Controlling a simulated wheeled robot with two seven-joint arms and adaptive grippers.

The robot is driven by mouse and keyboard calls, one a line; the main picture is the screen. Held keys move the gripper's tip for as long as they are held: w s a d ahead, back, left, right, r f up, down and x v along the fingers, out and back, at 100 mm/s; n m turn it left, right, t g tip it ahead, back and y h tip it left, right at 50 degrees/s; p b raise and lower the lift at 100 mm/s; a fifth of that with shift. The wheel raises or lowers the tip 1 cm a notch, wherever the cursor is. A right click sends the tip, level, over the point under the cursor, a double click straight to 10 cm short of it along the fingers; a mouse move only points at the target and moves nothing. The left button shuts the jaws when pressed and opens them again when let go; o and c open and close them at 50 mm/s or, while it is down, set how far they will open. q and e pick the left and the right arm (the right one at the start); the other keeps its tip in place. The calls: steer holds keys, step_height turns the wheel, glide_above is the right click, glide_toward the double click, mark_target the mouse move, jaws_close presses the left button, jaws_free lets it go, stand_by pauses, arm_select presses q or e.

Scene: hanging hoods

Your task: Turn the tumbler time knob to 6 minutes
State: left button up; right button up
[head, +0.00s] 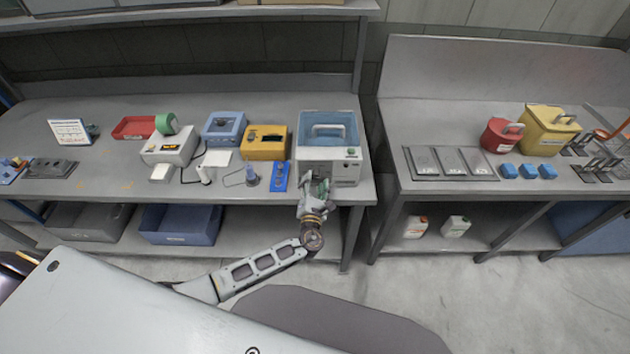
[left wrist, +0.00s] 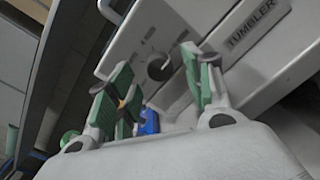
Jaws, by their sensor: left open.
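The tumbler (head: 343,168) is a grey box with a blue-tinted open-looking top, standing at the right end of the left bench. In the left wrist view its front panel shows a "TUMBLER" label (left wrist: 257,27) and a round dark time knob (left wrist: 159,67) with scale marks around it. I cannot read the knob's setting. My left gripper (head: 317,186) is in front of the tumbler's front face. In the left wrist view its green-padded fingers (left wrist: 157,60) are open, with the knob showing between the fingertips. I cannot tell whether they touch it. My right gripper is not in view.
A blue rack (head: 279,176) lies left of the gripper, near the bench's front edge. A yellow box (head: 265,142) and a blue box (head: 224,128) stand farther left. A second bench (head: 460,130) stands to the right across a narrow gap. Floor in front is clear.

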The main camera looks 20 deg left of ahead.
arm_select(q)
steer(key=v, duration=1)
steer(key=shift+n, duration=0.3)
stand_by(0.4)
